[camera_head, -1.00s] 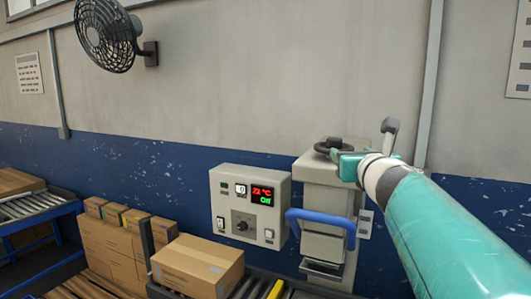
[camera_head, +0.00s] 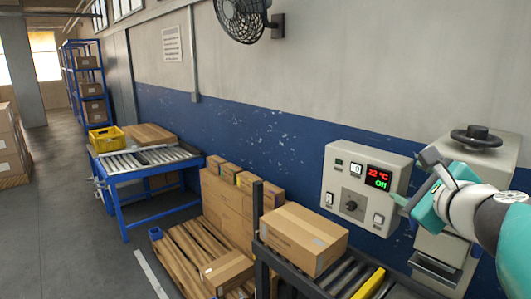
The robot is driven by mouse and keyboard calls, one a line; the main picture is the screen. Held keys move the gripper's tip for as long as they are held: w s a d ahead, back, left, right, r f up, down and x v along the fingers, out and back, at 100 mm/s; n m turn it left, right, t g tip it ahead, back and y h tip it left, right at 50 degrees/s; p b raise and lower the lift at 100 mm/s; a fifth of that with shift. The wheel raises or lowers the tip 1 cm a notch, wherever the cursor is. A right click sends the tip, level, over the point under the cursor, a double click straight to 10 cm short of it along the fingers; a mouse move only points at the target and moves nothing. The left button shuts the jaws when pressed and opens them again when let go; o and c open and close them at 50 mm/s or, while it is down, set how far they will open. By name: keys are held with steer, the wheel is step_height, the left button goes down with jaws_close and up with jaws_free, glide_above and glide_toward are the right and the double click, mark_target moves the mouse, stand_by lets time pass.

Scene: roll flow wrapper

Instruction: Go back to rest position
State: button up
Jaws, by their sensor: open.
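My gripper (camera_head: 411,178) is at the right, in front of the sealing machine (camera_head: 440,250) and close to the right edge of the control panel in the picture. Its two fingers are apart, and I see nothing between them. My teal and white arm comes in from the right edge and hides part of the machine. A dark handwheel (camera_head: 476,137) sits on top of the machine.
A cardboard box (camera_head: 303,238) lies on the roller conveyor (camera_head: 340,280) below the panel. Stacked boxes and a pallet (camera_head: 170,250) stand left of it. A blue roller table (camera_head: 125,192) with a yellow crate (camera_head: 105,140) is farther left.

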steer(key=s+a+f+n+g+y, duration=0.2)
steer(key=a+f+n+g+y, duration=0.1)
steer(key=a+f+n, duration=0.5)
steer(key=s+a+f+n+g+h, duration=0.1)
steer(key=s+a+f+n+g, duration=0.2)
steer(key=s+f+n, duration=0.3)
steer(key=s+a+f+n+g+h, duration=0.1)
steer(key=s+a+f+n+g, duration=0.2)
steer(key=n, duration=0.9)
steer(key=s+a+f, duration=0.1)
steer(key=s+f, duration=0.2)
steer(key=f, duration=0.1)
steer(key=shift+f+n+g, duration=0.3)
steer(key=shift+g, duration=0.1)
